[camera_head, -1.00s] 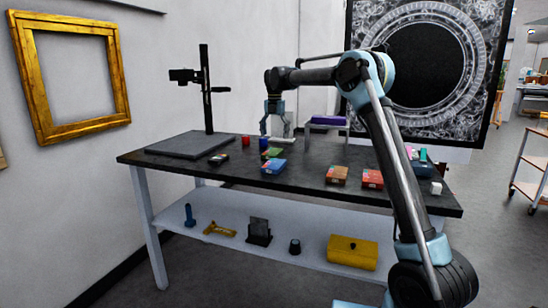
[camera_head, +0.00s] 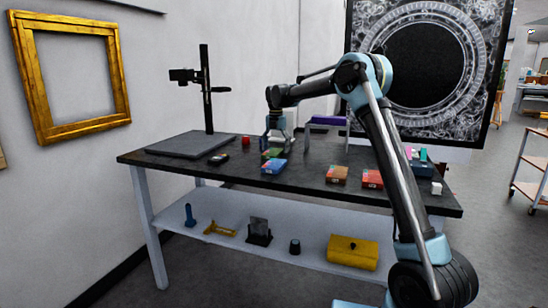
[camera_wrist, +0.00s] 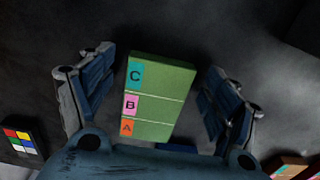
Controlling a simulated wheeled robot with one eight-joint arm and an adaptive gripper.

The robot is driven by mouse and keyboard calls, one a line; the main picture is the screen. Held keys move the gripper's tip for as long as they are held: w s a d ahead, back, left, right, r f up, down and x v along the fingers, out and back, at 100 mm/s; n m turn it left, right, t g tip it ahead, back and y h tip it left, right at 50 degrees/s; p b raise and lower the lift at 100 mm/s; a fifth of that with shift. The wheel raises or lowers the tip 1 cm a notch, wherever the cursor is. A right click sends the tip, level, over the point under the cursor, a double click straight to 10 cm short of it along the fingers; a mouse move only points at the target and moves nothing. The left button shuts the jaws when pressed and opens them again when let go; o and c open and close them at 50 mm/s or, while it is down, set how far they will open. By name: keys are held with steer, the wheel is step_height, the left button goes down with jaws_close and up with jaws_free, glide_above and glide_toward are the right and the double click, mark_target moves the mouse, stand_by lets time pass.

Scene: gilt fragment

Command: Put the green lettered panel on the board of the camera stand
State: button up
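The green lettered panel (camera_wrist: 160,95) lies on the dark table, with coloured tabs marked A, B and C along its left side in the wrist view. In the head view the panel (camera_head: 272,153) is partly hidden by my gripper (camera_head: 275,145). My gripper is open around it, with one finger on each side and gaps to the panel in the wrist view (camera_wrist: 155,100). Whether the fingers reach down to table level is unclear. The camera stand (camera_head: 206,95) has an upright post and a flat grey board (camera_head: 178,147) at the table's left end. The board looks bare.
A blue box (camera_head: 273,167) lies just in front of the panel. A colour chart (camera_wrist: 20,140) lies left of it, and a red object (camera_head: 245,141) stands behind. Brown (camera_head: 337,175) and red (camera_head: 373,178) boxes lie to the right. A purple-topped rack (camera_head: 326,121) stands behind.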

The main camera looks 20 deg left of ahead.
steer(key=c, duration=1.1)
